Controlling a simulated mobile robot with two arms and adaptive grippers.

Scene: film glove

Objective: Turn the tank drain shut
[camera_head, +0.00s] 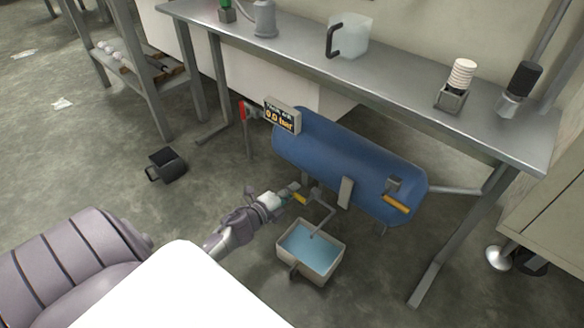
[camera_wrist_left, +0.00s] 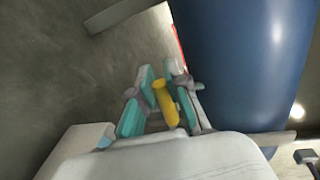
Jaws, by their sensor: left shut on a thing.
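The blue tank (camera_head: 340,158) lies on its side under the metal bench; it also fills the right of the left wrist view (camera_wrist_left: 235,60). A yellow drain handle (camera_head: 299,199) sits low at the tank's near side, by a grey pipe (camera_head: 326,214). My left gripper (camera_head: 290,193) is at this handle. In the left wrist view its teal-padded fingers (camera_wrist_left: 160,103) are shut on the yellow handle (camera_wrist_left: 166,104). The valve body behind the handle is mostly hidden. My right gripper is not in view.
A tray of bluish water (camera_head: 312,248) stands on the floor under the pipe. A black container (camera_head: 166,165) lies on open floor.

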